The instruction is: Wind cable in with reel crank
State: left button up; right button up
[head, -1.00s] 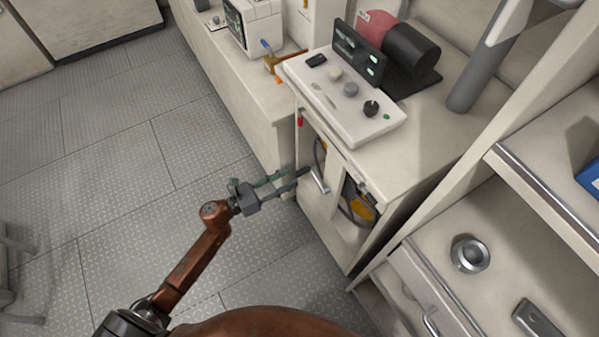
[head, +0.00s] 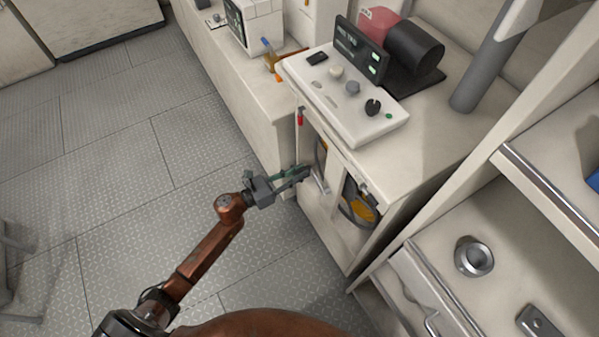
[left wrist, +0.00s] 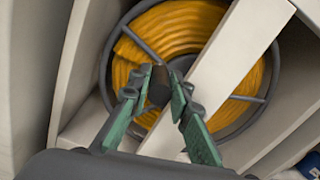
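The cable reel (head: 364,209) sits inside the white cabinet, behind an upright white post. In the left wrist view it is a grey-rimmed wheel wound with yellow cable (left wrist: 195,22), partly hidden by the post. A dark, stubby crank handle (left wrist: 160,88) stands out in front of the reel. My left gripper (head: 304,171) is at the cabinet's open front. In the left wrist view its green-padded fingers (left wrist: 161,82) close on both sides of the handle and appear to touch it. The rest of the crank is hidden. My right gripper is not in view.
A white control panel (head: 340,108) with knobs lies on the cabinet top, with a dark display and a black cylinder (head: 413,48) behind. A slanted shelf frame (head: 545,190) stands at the right.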

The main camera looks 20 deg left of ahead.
pick_arm(q)
grip_shut()
jog(key=shift+r, duration=0.1)
dwell(0.3)
